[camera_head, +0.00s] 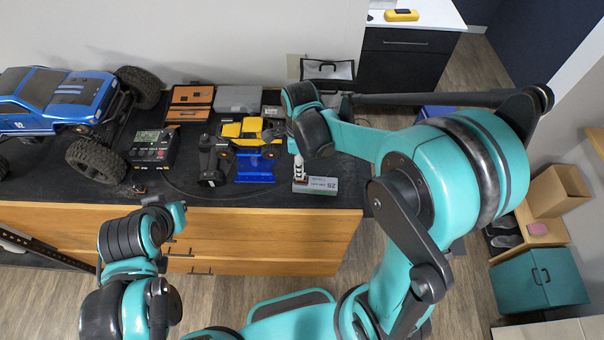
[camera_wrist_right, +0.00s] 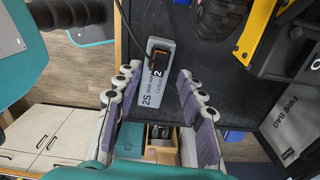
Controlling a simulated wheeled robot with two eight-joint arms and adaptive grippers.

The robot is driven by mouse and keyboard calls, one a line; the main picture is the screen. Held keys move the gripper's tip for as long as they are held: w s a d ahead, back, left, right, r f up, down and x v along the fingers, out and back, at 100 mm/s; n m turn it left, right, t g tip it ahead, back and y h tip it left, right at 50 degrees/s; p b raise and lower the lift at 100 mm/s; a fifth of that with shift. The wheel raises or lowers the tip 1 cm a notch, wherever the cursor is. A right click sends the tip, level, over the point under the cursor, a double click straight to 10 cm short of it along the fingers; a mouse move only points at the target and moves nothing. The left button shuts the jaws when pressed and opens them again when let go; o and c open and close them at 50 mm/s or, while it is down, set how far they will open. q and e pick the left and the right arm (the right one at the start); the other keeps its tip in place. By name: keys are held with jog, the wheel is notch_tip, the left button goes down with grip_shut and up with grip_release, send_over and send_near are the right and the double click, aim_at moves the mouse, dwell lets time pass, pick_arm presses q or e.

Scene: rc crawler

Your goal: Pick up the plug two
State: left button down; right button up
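The battery also shows in the head view (camera_head: 322,186) near the counter's front edge. My right gripper (camera_wrist_right: 158,92) is open, its two padded fingers on either side of the battery, with nothing visibly held. In the head view my right gripper (camera_head: 299,172) is over the battery's left end. My left gripper (camera_head: 177,214) is in front of the drawers, its fingers not clear.
A charger (camera_head: 153,148), a large blue truck (camera_head: 60,100) and a grey fire bag (camera_head: 327,70) also occupy the dark counter. Floor space is open before the wooden drawers.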

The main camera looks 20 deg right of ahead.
notch_tip(320, 180, down, 5)
jog(key=shift+d+r, duration=0.1)
jog(key=shift+d, duration=0.05)
grip_shut()
dwell(0.4)
